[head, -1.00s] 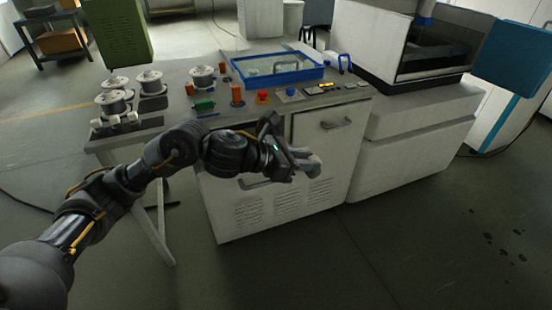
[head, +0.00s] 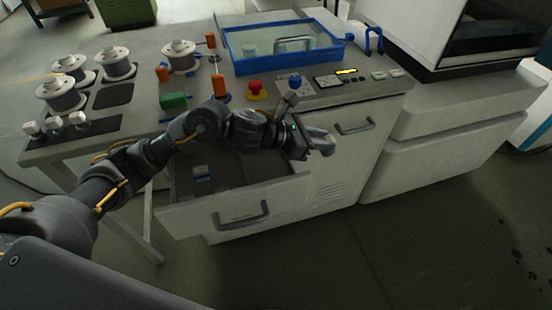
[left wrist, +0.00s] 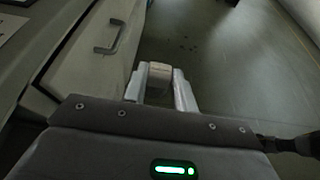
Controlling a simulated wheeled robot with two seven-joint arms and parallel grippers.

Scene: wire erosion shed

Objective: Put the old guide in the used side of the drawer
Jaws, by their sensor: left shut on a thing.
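My left gripper (head: 322,142) is shut and hangs at the front of the white cabinet, right of the open drawer (head: 215,222). In the left wrist view, a small pale beige piece (left wrist: 159,72) sits between the fingertips (left wrist: 158,84); it looks to be the old guide, but its details are too small to tell. In the head view the fingers mostly hide it. My right gripper is not in view.
The worktop holds several wire spools (head: 116,63), a green block (head: 173,101), orange posts, a red stop button (head: 255,87) and a blue-rimmed tank (head: 283,50). A closed compartment with a handle (head: 355,126) is right of the drawer. The floor in front is clear.

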